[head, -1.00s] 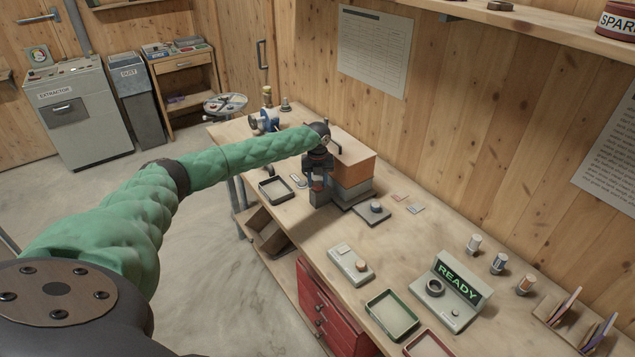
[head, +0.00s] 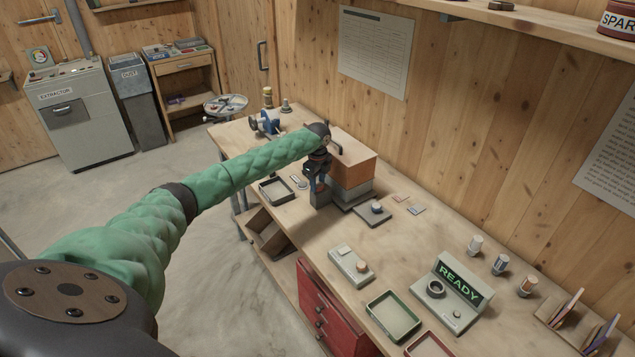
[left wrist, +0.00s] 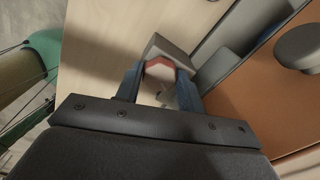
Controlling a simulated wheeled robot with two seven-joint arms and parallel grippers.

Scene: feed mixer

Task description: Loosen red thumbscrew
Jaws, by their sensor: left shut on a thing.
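The red thumbscrew (left wrist: 159,65) shows in the left wrist view between the two blue fingers of my left gripper (left wrist: 158,88). The gripper is shut on it, and the fingers hide its sides. A grey block (left wrist: 170,47) lies just beyond the screw. My right gripper is not in view.
The orange housing (left wrist: 250,103) with a dark round knob (left wrist: 300,47) stands close to the gripper. A dark tray (head: 276,190) lies to its left, and a grey plate with a knob (head: 374,213) to its right. A READY panel (head: 457,284) stands farther right.

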